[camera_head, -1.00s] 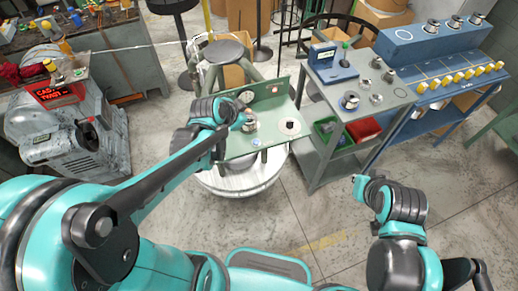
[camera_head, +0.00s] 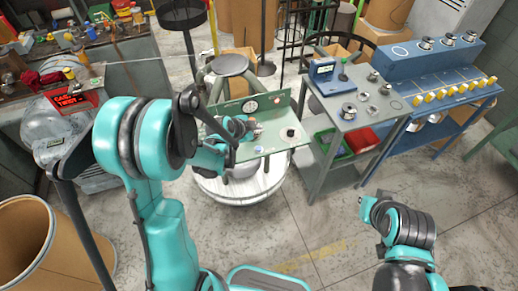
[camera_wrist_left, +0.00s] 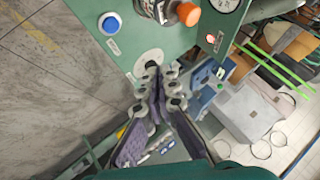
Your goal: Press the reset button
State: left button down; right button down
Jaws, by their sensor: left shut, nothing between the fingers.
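The green machine panel (camera_head: 272,147) carries a blue button (camera_head: 258,149) near its front edge. In the left wrist view the blue button (camera_wrist_left: 109,23) has a small label beside it, too small to read. That view also shows an orange knob (camera_wrist_left: 188,13) and a small red button or lamp (camera_wrist_left: 211,38). My left gripper (camera_wrist_left: 160,72) is shut and empty, with its tips in front of the white disc (camera_wrist_left: 150,60), apart from the blue button in the picture. My right gripper (camera_head: 370,207) is away from the panel at the right; its jaws are unclear.
A grey cart (camera_head: 352,103) with a blue device (camera_head: 333,75) stands right of the panel. A blue bench (camera_head: 445,75) with yellow knobs is farther right. A stool (camera_head: 230,64) stands behind. A brown drum (camera_head: 22,238) is at the left. The floor in front is clear.

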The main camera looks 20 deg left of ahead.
aim_at(258, 150)
pick_arm(q)
notch_tip(258, 150, down, 8)
jog(key=b, duration=0.6)
jog(key=shift+f+b, duration=0.2)
jog(key=shift+b, duration=0.1)
jog(key=shift+f, duration=0.2)
jog(key=shift+b, duration=0.3)
dwell(0.6)
jog(key=shift+f+b, duration=0.4)
jog(key=shift+f+b, duration=0.35)
jog(key=shift+b, duration=0.1)
dwell(0.4)
dwell(0.4)
jog(key=shift+r+p, duration=0.55)
jog(key=shift+r, duration=0.25)
